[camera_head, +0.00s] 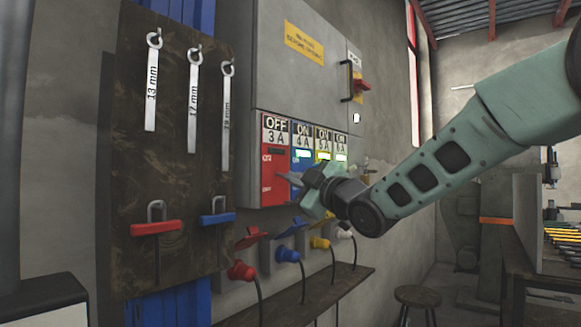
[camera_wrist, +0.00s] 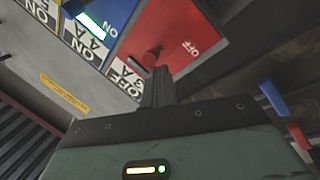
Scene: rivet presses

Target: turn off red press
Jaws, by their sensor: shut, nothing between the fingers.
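The red switch module (camera_head: 270,192) is at the left end of the row on the grey electrical cabinet, under a label reading OFF 3 A. My gripper (camera_head: 284,177) is in front of the red panel. In the wrist view its closed fingers (camera_wrist: 160,78) are close to the knob; I cannot tell whether they touch it. The gripper is shut with nothing in it.
The blue switch (camera_head: 302,160) beside the red one has a lit green light under an ON label. Yellow and white switches stand further right. Below are a red plug (camera_head: 241,270) and several other plugs. A board with wrenches (camera_head: 150,85) is at left; a stool (camera_head: 417,297) stands lower right.

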